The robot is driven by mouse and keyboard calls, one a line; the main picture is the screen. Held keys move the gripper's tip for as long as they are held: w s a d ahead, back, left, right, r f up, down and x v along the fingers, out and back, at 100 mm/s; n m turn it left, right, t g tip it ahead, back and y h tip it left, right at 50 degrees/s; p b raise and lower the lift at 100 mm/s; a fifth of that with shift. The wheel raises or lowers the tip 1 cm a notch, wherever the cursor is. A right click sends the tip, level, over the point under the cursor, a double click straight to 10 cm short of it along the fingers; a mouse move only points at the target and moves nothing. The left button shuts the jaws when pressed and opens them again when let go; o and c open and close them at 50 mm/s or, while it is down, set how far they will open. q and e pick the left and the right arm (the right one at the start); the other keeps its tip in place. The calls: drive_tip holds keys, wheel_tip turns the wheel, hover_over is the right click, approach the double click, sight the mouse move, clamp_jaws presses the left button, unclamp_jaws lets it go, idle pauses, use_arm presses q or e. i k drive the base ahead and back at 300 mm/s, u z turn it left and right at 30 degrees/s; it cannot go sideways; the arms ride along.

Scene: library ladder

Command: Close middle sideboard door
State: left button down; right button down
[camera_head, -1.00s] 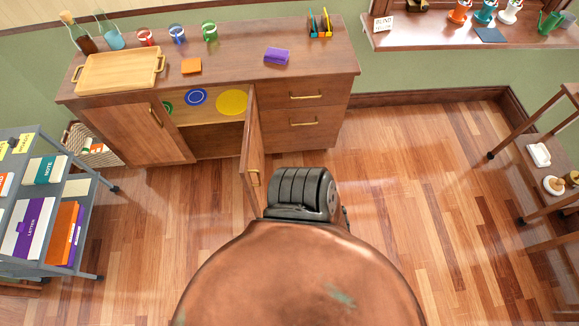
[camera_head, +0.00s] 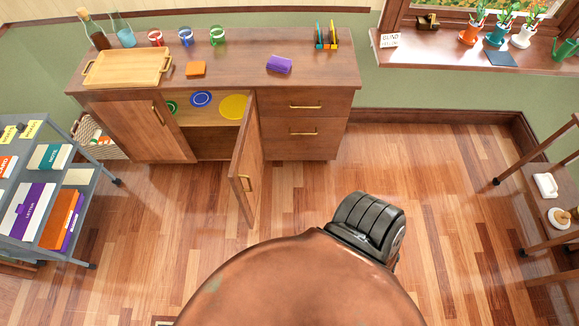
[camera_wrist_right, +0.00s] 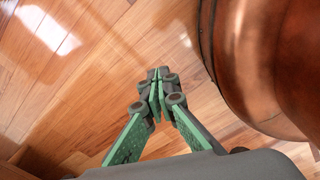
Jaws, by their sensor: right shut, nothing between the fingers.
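The middle door (camera_head: 247,160) of the wooden sideboard (camera_head: 190,62) stands wide open. It swings out from its right edge toward me, with its gold handle (camera_head: 245,183) near the free edge. Behind it is the open compartment (camera_head: 213,140), with yellow, blue and green plates on its shelf. My right gripper (camera_wrist_right: 157,82) shows in the right wrist view, with its green-padded fingers shut and empty above the wood floor. A dark part of my own arm is to the right of the door in the head view, apart from it. My left gripper is out of view.
The left door (camera_head: 133,128) and the drawers (camera_head: 305,115) are shut. A grey cart (camera_head: 85,205) stands at the left and a wooden shelf (camera_head: 530,185) at the right. The floor between the door and the right shelf is clear.

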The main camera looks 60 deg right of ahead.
sight(247, 164)
drive_tip(key=z, duration=1.55)
drive_tip(key=k, duration=0.3)
drive_tip(key=u, duration=0.5)
drive_tip(key=i, duration=0.25)
drive_tip(key=z, duration=0.2)
